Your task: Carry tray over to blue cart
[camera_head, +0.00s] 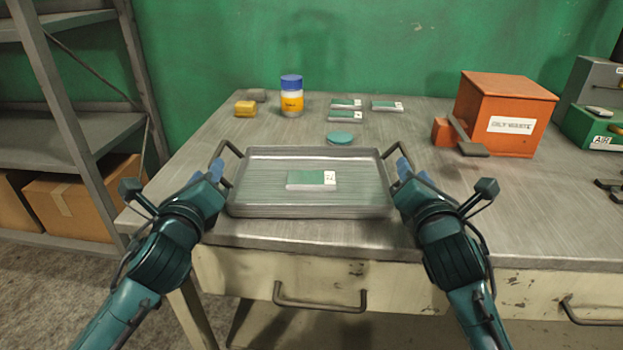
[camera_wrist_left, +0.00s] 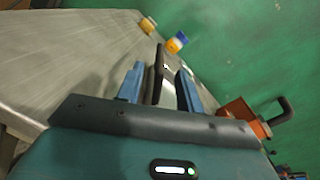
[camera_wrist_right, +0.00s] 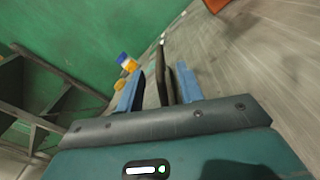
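A grey metal tray (camera_head: 310,211) lies flat on the workbench, with a bar handle at each end and a green-and-white packet (camera_head: 311,180) inside. My left gripper (camera_head: 214,172) is at the tray's left handle (camera_head: 229,148). In the left wrist view its blue fingers (camera_wrist_left: 159,88) stand apart on both sides of the handle bar (camera_wrist_left: 158,70), with gaps. My right gripper (camera_head: 405,170) is at the right handle (camera_head: 397,150). In the right wrist view its fingers (camera_wrist_right: 160,90) also stand apart around the bar (camera_wrist_right: 161,72). No blue cart is in view.
Behind the tray on the workbench (camera_head: 400,235) are a green disc (camera_head: 340,138), several packets (camera_head: 345,116), a blue-capped jar (camera_head: 291,98) and a yellow block (camera_head: 245,108). An orange box (camera_head: 505,112) stands to the right. A metal shelf (camera_head: 75,135) with cardboard boxes is at left.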

